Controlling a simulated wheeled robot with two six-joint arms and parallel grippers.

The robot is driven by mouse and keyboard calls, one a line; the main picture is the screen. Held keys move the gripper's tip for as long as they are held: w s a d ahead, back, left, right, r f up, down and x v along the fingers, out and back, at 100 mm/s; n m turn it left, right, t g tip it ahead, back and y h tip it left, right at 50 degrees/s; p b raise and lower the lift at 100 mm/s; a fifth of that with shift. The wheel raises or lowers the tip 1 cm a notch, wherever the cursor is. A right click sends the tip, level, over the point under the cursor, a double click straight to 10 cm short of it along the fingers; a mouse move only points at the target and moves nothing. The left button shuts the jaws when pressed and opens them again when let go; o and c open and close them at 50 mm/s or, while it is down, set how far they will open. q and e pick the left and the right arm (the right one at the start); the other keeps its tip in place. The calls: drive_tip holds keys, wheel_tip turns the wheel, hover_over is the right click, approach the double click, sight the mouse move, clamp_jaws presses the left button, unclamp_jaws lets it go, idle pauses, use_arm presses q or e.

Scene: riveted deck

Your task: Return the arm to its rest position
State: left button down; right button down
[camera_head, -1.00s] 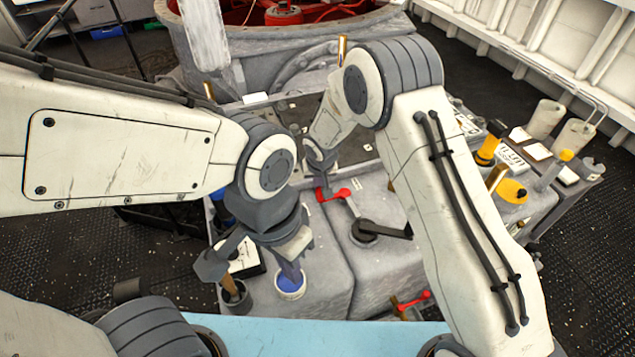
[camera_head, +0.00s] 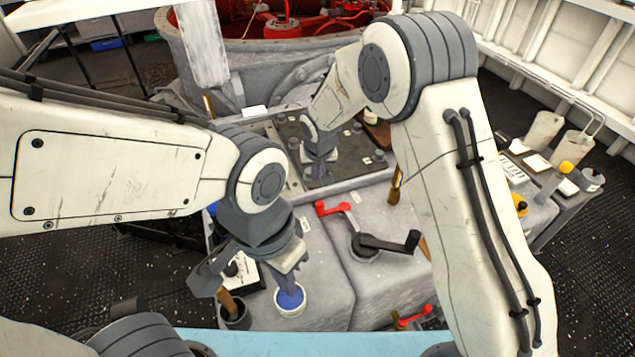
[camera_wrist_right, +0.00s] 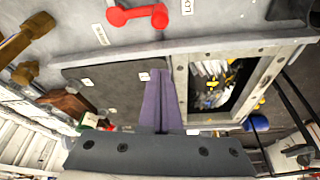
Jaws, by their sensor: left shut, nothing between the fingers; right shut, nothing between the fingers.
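My right gripper (camera_head: 319,176) hangs over a dark panel (camera_head: 345,165) at the back of the grey worktop, beyond a red-handled crank (camera_head: 335,208). In the right wrist view its two purple fingers (camera_wrist_right: 160,92) are together with nothing between them, in front of the dark panel and beside a framed opening (camera_wrist_right: 215,85). My right arm is raised and bent at the elbow. My left gripper (camera_head: 287,278) points down, its fingers shut, overlapping a white pot (camera_head: 290,311) with blue inside; whether they touch is not clear.
A dark pot (camera_head: 238,318) with a brown handle stands left of the white pot. A black-handled crank (camera_head: 388,243) is at centre. A side bench at right holds a yellow-topped tool (camera_head: 566,168) and pale cylinders (camera_head: 542,131). A round vat (camera_head: 285,50) with red parts stands behind.

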drive_tip(key=shift+v, duration=0.8)
drive_tip(key=s+d+r+m+g, duration=0.1)
drive_tip(key=s+d+r, duration=0.2)
drive_tip(key=s+d, duration=0.75)
drive_tip(key=s+d+r, duration=0.3)
drive_tip(key=s+d, duration=0.6)
drive_tip(key=s, duration=0.2)
drive_tip(key=s+a+r+n+g, duration=0.1)
drive_tip(key=s+a+r+n, duration=0.2)
drive_tip(key=s+a, duration=0.3)
drive_tip(key=s+a+r+n+g, duration=0.2)
drive_tip(key=s+a+r+n, duration=0.1)
drive_tip(key=s+a, duration=0.4)
drive_tip(key=shift+s+a+r+n+p, duration=0.2)
drive_tip(key=shift+s+a+n+p, duration=0.1)
drive_tip(key=shift+a+n, duration=0.3)
